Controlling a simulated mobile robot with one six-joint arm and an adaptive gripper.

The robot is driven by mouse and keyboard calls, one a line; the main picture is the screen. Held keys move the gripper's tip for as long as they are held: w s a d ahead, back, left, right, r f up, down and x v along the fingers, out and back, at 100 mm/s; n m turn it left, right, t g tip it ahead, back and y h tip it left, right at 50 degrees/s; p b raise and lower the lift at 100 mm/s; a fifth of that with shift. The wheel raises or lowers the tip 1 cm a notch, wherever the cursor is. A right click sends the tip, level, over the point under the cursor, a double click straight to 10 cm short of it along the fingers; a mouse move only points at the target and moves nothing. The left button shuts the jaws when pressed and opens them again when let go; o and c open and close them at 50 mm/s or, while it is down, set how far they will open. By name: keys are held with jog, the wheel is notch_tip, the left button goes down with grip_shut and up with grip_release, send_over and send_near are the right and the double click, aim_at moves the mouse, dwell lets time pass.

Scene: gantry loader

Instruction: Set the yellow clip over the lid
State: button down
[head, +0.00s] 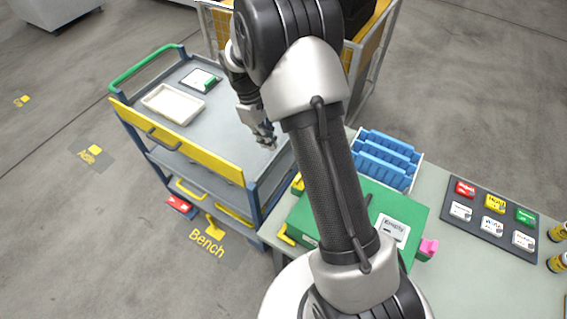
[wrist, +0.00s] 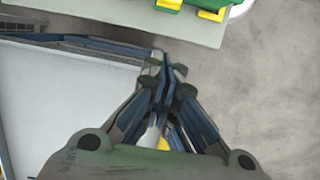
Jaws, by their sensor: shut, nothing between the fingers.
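A green case with a flat green lid (head: 405,207) sits on the bench, partly hidden behind my arm. A yellow clip (head: 287,236) is at its near left edge, and another yellow piece (head: 298,184) shows farther back. I cannot tell whether either lies over the lid. In the wrist view, the case's edge (wrist: 150,3) and a yellow clip (wrist: 212,14) show at the top, cut off by the frame. My gripper (head: 268,140) is shut and empty, above the cart's right side and apart from the clips. Its fingertips (wrist: 166,68) meet in the wrist view.
The grey cart (head: 215,122) with a yellow front panel holds a white tray (head: 173,104). A blue rack (head: 385,160), a panel of coloured labelled blocks (head: 490,218) and a pink piece (head: 428,248) are right of my arm. A wire cage stands behind.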

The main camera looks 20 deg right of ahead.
jog(key=s+d+f+b, duration=0.1)
jog(key=s+f, duration=0.1)
jog(key=f, duration=0.3)
jog(key=s+d+f+b, duration=0.1)
jog(key=s+d+f, duration=0.1)
jog(key=s+f, duration=0.1)
jog(key=shift+x, duration=0.9)
jog(key=shift+d, duration=0.15)
